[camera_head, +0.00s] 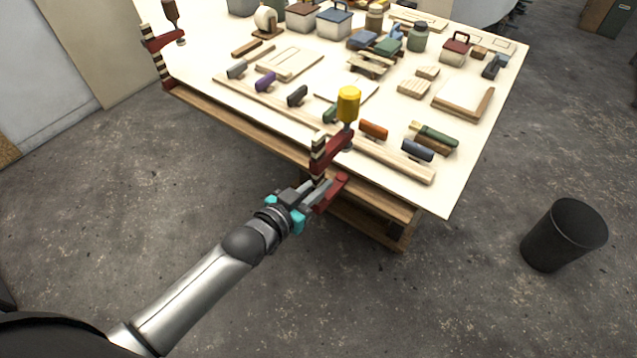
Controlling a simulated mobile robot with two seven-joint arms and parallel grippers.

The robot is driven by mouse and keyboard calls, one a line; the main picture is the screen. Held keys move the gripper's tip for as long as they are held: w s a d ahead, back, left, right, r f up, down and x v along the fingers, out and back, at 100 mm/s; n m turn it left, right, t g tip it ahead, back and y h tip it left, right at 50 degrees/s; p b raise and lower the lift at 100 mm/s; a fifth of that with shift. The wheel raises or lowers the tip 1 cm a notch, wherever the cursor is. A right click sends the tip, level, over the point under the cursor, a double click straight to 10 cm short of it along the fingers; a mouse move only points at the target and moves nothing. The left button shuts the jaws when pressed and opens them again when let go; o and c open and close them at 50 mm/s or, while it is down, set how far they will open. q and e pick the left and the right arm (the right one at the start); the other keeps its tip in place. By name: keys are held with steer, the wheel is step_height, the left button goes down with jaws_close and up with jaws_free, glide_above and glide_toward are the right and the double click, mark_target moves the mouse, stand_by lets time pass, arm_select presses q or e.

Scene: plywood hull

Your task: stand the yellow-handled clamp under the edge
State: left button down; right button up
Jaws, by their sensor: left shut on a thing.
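The yellow-handled clamp (333,152) is upright at the near edge of the plywood-topped table (205,75). Its yellow handle (348,103) points up above the tabletop, and its red lower arm (331,193) sits lower, outside the edge. Its striped bar stands just in front of the edge. Whether the clamp's jaws touch the table cannot be told. My right gripper is not in view.
A second clamp (160,42) with a brown handle stands at the table's left corner. Several small coloured blocks line a wooden strip (400,165) near the front edge. Tool boxes and jars stand farther back. A black bin (563,236) stands on the floor at right.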

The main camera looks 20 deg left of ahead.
arm_select(q)
steer(key=shift+r, duration=0.2)
steer(key=shift+w, duration=0.15)
steer(key=shift+r+b+x, duration=0.2)
steer(key=shift+b+x, duration=0.05)
steer(key=shift+x, duration=0.8)
steer(key=shift+r+b+x, duration=0.2)
steer(key=shift+x, duration=0.85)
steer(key=shift+w+d, duration=0.1)
steer(key=shift+w, duration=0.1)
steer(key=shift+w+d+b, duration=0.3)
steer(key=shift+w, duration=0.45)
steer(key=shift+w+d+b, duration=0.25)
steer(key=shift+w+b, duration=0.1)
steer(key=shift+w, duration=0.4)
steer(key=shift+w+d+b, duration=0.3)
steer(key=shift+w, duration=0.45)
steer(key=shift+r, duration=0.1)
